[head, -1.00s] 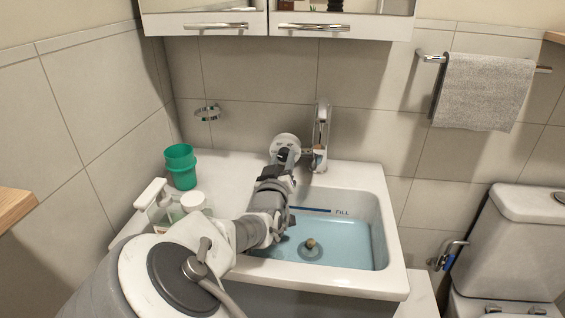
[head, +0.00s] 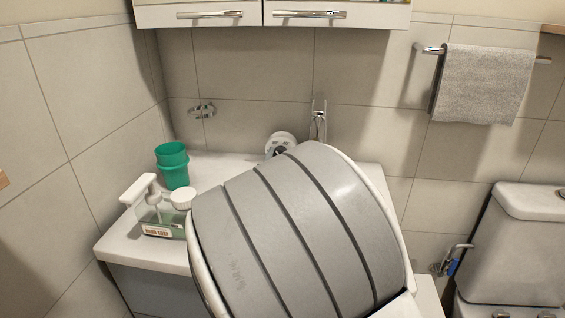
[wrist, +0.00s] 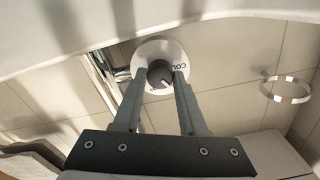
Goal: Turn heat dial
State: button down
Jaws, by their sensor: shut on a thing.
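The heat dial is a dark round knob (wrist: 160,73) on a white disc (wrist: 176,51) with partly visible lettering. It shows in the wrist view at upper middle. My gripper (wrist: 160,78) has a finger on each side of the knob and is shut on it. In the head view the white disc (head: 281,141) shows on the tiled wall, left of the tap. My own arm hides the gripper and the lower part of the dial there.
The tap (head: 318,125) stands close to the right of the dial. A green cup (head: 173,166) and a hand soap bottle (head: 158,215) stand on the counter at left. A cabinet (head: 200,13) hangs above. A towel (head: 485,83) hangs at right.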

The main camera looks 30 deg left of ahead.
dwell(0.3)
jog(key=shift+c, duration=2.2)
grip_release()
jog(key=p+v, duration=0.2)
jog(key=v, duration=0.5)
jog(key=shift+s, duration=0.2)
jog(key=shift+d, duration=0.1)
